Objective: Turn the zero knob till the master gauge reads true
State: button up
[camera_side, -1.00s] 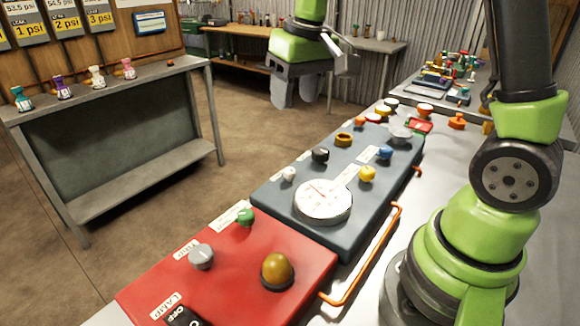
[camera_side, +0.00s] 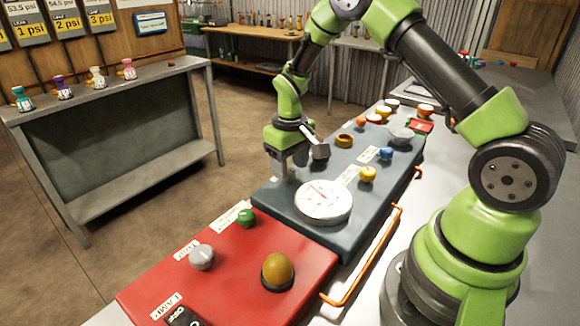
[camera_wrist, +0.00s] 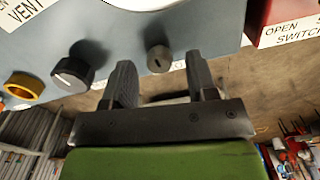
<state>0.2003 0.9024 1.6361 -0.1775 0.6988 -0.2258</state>
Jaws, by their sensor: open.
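The master gauge (camera_side: 324,201), a round white dial with a red needle, sits on the blue-grey panel; its reading is too small to tell. Its edge shows at the top of the wrist view (camera_wrist: 145,3). A small grey knob (camera_wrist: 158,58) stands beside it; its label is not readable, so I cannot tell for sure that it is the zero knob. My gripper (camera_wrist: 160,72) is open, its fingers either side of that knob's line, with visible gaps. In the side view my gripper (camera_side: 287,168) is low over the panel's left edge and hides the small knob.
Blue (camera_side: 386,153) and yellow (camera_side: 367,174) knobs are farther right. A red panel (camera_side: 228,268) adjoins in front. An orange rail (camera_side: 365,256) runs along the right.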

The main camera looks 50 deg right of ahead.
jog(key=shift+f, duration=0.5)
jog(key=shift+c, duration=0.5)
jog(key=c, duration=0.8)
jog(key=m, duration=0.4)
jog(key=shift+m, duration=1.9)
